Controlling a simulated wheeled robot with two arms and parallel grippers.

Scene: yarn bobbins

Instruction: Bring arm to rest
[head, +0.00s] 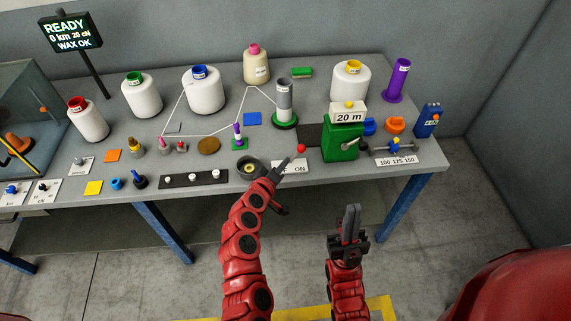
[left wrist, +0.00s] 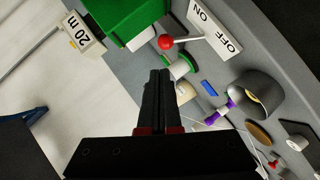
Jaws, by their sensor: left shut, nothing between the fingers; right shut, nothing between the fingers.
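My left gripper (head: 286,164) is shut and empty, at the front edge of the table by a lever with a red ball knob (head: 301,148). In the left wrist view its closed fingers (left wrist: 157,90) point toward the red knob (left wrist: 165,42) and appear apart from it. The lever's white ON/OFF plate (head: 300,168) is partly hidden by the gripper in the head view. My right gripper (head: 350,220) is shut and empty, in front of the table over the floor.
The grey table (head: 225,178) holds several white yarn cones, a grey bobbin (head: 284,100) on a green base, and a green box (head: 343,138) with a "20 m" sign (head: 349,117). A black strip with white knobs (head: 193,180) lies left of my left arm. Floor (head: 470,220) is clear at right.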

